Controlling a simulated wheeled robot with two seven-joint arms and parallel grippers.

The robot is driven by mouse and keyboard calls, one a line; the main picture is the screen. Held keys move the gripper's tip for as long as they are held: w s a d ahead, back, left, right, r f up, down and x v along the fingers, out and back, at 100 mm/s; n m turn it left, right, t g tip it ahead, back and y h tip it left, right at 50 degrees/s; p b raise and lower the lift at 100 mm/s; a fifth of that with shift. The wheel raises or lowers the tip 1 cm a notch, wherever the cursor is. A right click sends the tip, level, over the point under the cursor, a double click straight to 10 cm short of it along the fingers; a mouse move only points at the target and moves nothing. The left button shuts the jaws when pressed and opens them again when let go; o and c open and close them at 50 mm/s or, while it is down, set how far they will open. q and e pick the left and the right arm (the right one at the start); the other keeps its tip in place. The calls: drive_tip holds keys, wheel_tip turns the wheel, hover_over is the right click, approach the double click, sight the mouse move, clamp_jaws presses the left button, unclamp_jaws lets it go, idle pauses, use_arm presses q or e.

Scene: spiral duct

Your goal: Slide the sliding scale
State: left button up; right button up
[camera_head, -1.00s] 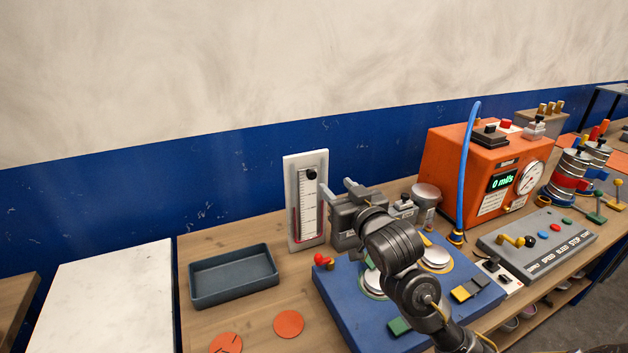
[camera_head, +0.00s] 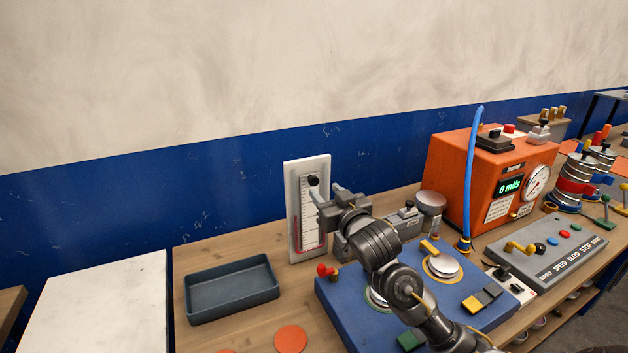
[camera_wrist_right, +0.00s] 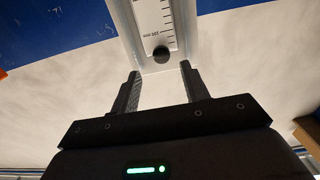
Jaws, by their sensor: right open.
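The sliding scale is a white upright board (camera_head: 295,215) with a ruled strip, standing at the back of the bench against the blue wall band. Its round black knob (camera_head: 313,181) sits near the top of the strip. My right gripper (camera_head: 329,190) is open, just right of and in front of the scale at about knob height. In the right wrist view the knob (camera_wrist_right: 162,53) lies between and just beyond the two fingertips (camera_wrist_right: 160,70), with the scale's ruled strip (camera_wrist_right: 152,18) behind it. The fingers do not appear to touch the knob. My left gripper is not in view.
A blue-grey tray (camera_head: 232,288) lies left of the scale. A blue panel (camera_head: 345,315) with a red knob (camera_head: 327,270) and round metal discs is under my right arm. An orange machine (camera_head: 465,185) with a blue hose (camera_head: 470,170) stands right. Bench between tray and scale is clear.

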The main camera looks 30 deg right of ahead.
sight(315, 181)
drive_tip(key=w+p, duration=0.1)
drive_tip(key=w, duration=0.5)
drive_tip(key=shift+c, duration=0.3)
clamp_jaws()
